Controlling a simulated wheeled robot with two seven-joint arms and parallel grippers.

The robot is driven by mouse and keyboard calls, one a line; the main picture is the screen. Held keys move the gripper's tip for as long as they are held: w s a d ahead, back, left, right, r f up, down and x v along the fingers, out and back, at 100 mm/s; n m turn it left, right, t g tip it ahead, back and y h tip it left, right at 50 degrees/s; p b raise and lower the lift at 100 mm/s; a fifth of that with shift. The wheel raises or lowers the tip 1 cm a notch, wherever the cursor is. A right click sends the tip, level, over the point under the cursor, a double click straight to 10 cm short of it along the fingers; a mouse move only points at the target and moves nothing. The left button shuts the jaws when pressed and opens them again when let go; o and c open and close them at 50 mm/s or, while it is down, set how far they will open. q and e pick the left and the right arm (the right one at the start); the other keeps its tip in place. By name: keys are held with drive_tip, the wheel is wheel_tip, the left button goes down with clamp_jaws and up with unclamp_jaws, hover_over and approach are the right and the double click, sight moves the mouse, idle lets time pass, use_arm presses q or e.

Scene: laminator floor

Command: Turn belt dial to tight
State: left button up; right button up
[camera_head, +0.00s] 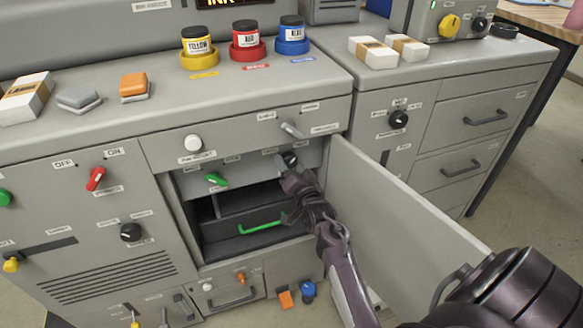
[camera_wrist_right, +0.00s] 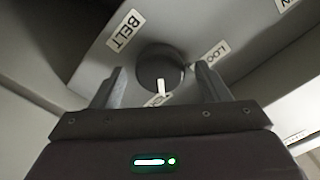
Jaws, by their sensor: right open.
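The belt dial (camera_wrist_right: 160,64) is a dark round knob with a white pointer line, on a grey panel under the BELT label (camera_wrist_right: 125,31). In the right wrist view its pointer faces down the picture, toward a partly hidden label. Another label, starting with LOO (camera_wrist_right: 216,54), is to its upper right. In the head view the dial (camera_head: 291,158) is partly behind my right gripper (camera_head: 284,170). In the wrist view my right gripper (camera_wrist_right: 160,88) is open, one finger on each side of the dial; contact cannot be told. My left gripper is not in view.
The open cabinet door (camera_head: 400,215) stands right of my right arm. A green lever (camera_head: 215,179) is left of the dial, and a drawer with a green handle (camera_head: 260,228) is below. Ink jars (camera_head: 245,38) stand on the top.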

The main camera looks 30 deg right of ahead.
drive_tip(key=v, duration=0.7)
drive_tip(key=shift+s+a, duration=0.15)
drive_tip(key=shift+s, duration=0.25)
drive_tip(key=s+a+f+n+g+y, duration=0.15)
drive_tip(key=a+f, duration=0.25)
drive_tip(key=f, duration=0.5)
drive_tip(key=s+a+f+n+g+y, duration=0.1)
drive_tip(key=a+f+n+g, duration=0.2)
drive_tip(key=f, duration=0.5)
drive_tip(key=s+a+f+n+g+y, duration=0.1)
drive_tip(key=s+a+f, duration=0.15)
drive_tip(key=f, duration=0.25)
drive_tip(key=s+a+f+n+g+p, duration=0.1)
drive_tip(key=s+a+f+g, duration=0.1)
drive_tip(key=s+f, duration=0.25)
drive_tip(key=s+a+f+n+g+y, duration=0.1)
drive_tip(key=s+a+f, duration=0.2)
drive_tip(key=f, duration=0.3)
drive_tip(key=s+f+n+g, duration=0.2)
drive_tip(key=s+f, duration=0.3)
drive_tip(key=s, duration=0.5)
drive_tip(key=s+f+n+g, duration=0.1)
drive_tip(key=s+f+g, duration=0.2)
drive_tip(key=s, duration=0.7)
drive_tip(key=s+d+f+n+g+p, duration=0.1)
drive_tip(key=s+f+n+g, duration=0.1)
drive_tip(key=s+f, duration=0.5)
drive_tip(key=s+g, duration=0.1)
drive_tip(key=s, duration=0.3)
drive_tip(key=shift+n, duration=0.35)
